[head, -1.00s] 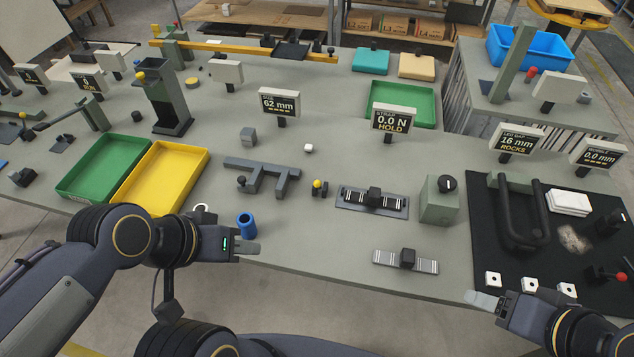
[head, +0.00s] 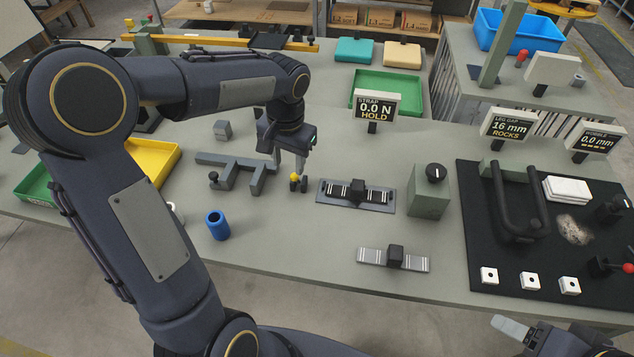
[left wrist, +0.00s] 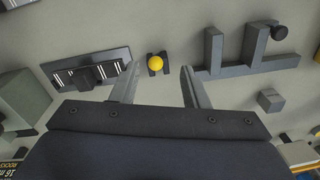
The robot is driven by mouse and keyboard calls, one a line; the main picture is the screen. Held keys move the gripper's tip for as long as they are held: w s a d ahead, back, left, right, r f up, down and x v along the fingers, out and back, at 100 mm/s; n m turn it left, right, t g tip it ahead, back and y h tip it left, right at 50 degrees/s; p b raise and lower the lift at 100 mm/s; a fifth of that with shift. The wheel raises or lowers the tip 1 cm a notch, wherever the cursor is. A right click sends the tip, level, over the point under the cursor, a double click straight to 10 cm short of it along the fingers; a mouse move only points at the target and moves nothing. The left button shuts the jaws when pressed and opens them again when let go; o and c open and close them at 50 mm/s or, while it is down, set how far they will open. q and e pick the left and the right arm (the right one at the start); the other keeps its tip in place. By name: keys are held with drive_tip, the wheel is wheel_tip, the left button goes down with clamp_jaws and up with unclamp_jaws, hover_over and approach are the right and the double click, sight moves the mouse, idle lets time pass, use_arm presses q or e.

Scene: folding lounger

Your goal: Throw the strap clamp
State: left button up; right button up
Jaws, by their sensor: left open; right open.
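A small dark clamp with a yellow ball knob (head: 294,177) stands on the bench, left of a grey plate with a striped strap and black block (head: 356,193). The left wrist view shows the yellow knob (left wrist: 155,63) and the plate (left wrist: 88,72). My left gripper (head: 290,163) is open and points down just above the knob. In the left wrist view my left gripper (left wrist: 157,85) has the knob lying between the lines of its fingers, apart from both. A sign (head: 376,105) reads STRAP 0.0 N HOLD. My right gripper (head: 510,327) is open and empty at the lower right.
A grey forked bracket (head: 238,173) lies left of the knob, with a grey cube (head: 222,130) behind. A blue cup (head: 217,225) stands at the front left. A grey box with a black dial (head: 429,190) and a second striped strip (head: 394,259) are to the right.

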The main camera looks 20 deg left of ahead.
sight(297, 179)
use_arm(q)
drive_tip(key=shift+w+d+f, duration=0.3)
drive_tip(key=shift+w+f, duration=0.6)
drive_tip(key=shift+w, duration=0.05)
drive_tip(key=f, duration=0.7)
drive_tip(key=shift+a+f, duration=0.25)
drive_tip(key=shift+a, duration=0.05)
clamp_jaws()
